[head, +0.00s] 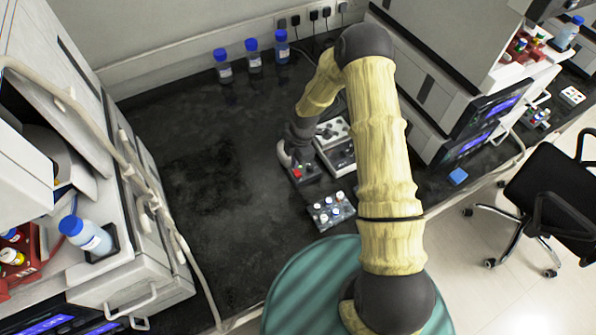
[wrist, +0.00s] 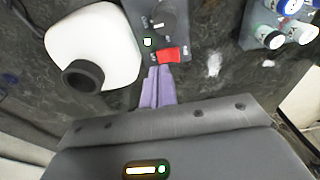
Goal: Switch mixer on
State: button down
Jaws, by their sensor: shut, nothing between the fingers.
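The mixer's grey control panel (head: 305,177) stands on the black bench, with a red switch (head: 297,173) on it. A white rounded body with a black cup (wrist: 83,78) is to the left of the panel. My gripper (wrist: 158,68) is shut and empty. Its purple fingertips are just short of the switch's near edge in the picture; I cannot tell whether they touch. In the head view the fingers are hard to make out.
A rack of vials (head: 331,211) stands close to the right of the panel, also in the wrist view (wrist: 270,39). A grey-white device (head: 335,146) stands behind. Three blue-capped bottles (head: 253,56) line the back wall. The bench to the left is clear.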

aim_at(296, 170)
jog(key=shift+r+p, duration=0.75)
jog(key=shift+r, duration=0.7)
jog(key=shift+r, duration=0.25)
jog(key=s+d+r+m+t, duration=0.1)
jog(key=s+d+r+m, duration=0.1)
jog(key=r+m, duration=0.3)
jog(key=s+d+r+m+h, duration=0.1)
jog(key=s+d+r+m, duration=0.15)
jog(key=r, duration=0.45)
jog(key=s+d+r+m+t, duration=0.1)
jog(key=s+d+r+m, duration=0.1)
jog(key=r+m, duration=0.3)
jog(key=s+d+r+m+t, duration=0.1)
jog(key=s+d+r+m, duration=0.3)
jog(key=s+r+m, duration=0.5)
jog(key=s+m, duration=0.1)
jog(key=s, duration=0.1)
jog(key=shift+s+r+h, duration=0.25)
jog(key=shift+s+h, duration=0.05)
jog(key=shift+s, duration=0.1)
